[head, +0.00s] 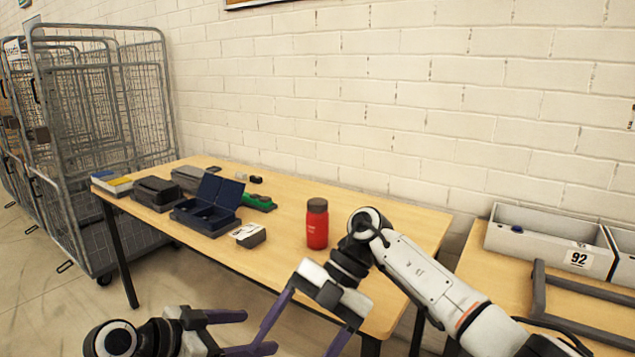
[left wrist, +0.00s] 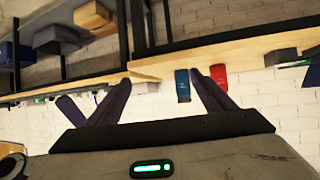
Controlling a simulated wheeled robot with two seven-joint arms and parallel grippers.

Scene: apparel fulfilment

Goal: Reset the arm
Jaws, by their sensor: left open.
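My left gripper (head: 260,331) shows low in the head view, with its purple fingers pointing right and spread apart. It is in front of the table, and nothing shows between its fingers. In the left wrist view its two dark fingers (left wrist: 163,82) are also apart. My right arm comes in from the right, over the table's right part. My right gripper (head: 300,335) points down at the table's front side, fingers spread and empty. Its lower fingertips are near or past the bottom edge, close to the left gripper in the picture.
The wooden table (head: 285,226) bears a red bottle (head: 317,228), an open blue case (head: 208,206), a small white-and-black box (head: 248,235) and dark boxes. Wire cage trolleys (head: 105,130) stand left. Grey bins (head: 540,238) sit on a table at right. A brick wall is behind.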

